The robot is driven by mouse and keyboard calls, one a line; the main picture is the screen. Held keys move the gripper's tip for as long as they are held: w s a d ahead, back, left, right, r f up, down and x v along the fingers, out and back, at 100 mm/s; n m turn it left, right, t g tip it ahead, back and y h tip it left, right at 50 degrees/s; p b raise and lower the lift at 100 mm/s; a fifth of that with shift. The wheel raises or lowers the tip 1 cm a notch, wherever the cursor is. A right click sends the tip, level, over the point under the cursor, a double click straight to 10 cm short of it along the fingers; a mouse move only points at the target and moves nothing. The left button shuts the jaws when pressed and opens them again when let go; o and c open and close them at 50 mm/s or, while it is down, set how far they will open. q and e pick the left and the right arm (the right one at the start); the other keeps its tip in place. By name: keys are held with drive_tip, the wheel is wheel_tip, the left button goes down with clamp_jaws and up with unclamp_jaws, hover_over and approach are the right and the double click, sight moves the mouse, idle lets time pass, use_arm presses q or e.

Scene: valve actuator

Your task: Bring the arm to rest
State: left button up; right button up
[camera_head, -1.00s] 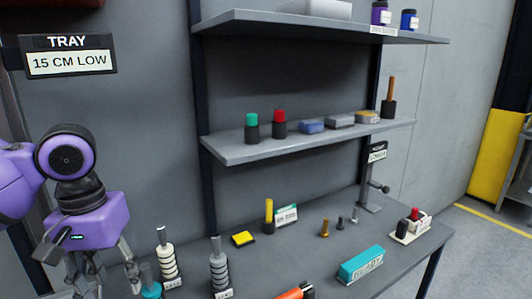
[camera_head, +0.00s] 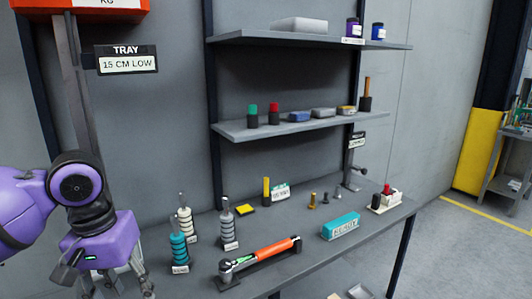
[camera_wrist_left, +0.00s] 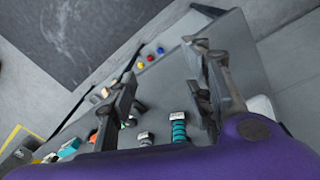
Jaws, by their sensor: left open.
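My left arm (camera_head: 28,205) comes in from the left in the head view, purple with a dark round joint. My left gripper (camera_head: 118,290) points down at the bottom left, its fingertips partly cut off by the frame edge. It is left of the teal ribbed handle (camera_head: 178,246) and apart from it in the picture. In the left wrist view the gripper (camera_wrist_left: 162,76) has its two dark fingers wide apart, with nothing between them. The teal ribbed handle (camera_wrist_left: 179,128) shows beyond the fingers. My right arm is not in view.
The grey bench (camera_head: 310,262) holds white (camera_head: 187,226) and grey (camera_head: 227,222) ribbed handles, an orange tool (camera_head: 262,254) and a teal block (camera_head: 340,226). Shelves (camera_head: 290,128) hang above. A post (camera_head: 75,100) carries an orange box (camera_head: 80,5) near my arm.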

use_arm(q)
drive_tip(key=d+f+m+t+h, duration=0.15)
drive_tip(key=d+f, duration=0.35)
drive_tip(key=f, duration=0.8)
drive_tip(key=d+f+t+h, duration=0.25)
drive_tip(key=d+f, duration=0.25)
drive_tip(key=f, duration=0.8)
drive_tip(key=s+a+f+t+y, duration=0.2)
drive_tip(key=s+f, duration=0.5)
drive_tip(key=s, duration=0.3)
drive_tip(key=s+a+f+t+y+p, duration=0.1)
drive_tip(key=s+a+f+t+y, duration=0.1)
drive_tip(key=s+f, duration=0.5)
drive_tip(key=s, duration=0.3)
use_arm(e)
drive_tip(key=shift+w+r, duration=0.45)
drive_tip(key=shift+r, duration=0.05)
use_arm(q)
drive_tip(key=shift+s+a, duration=0.1)
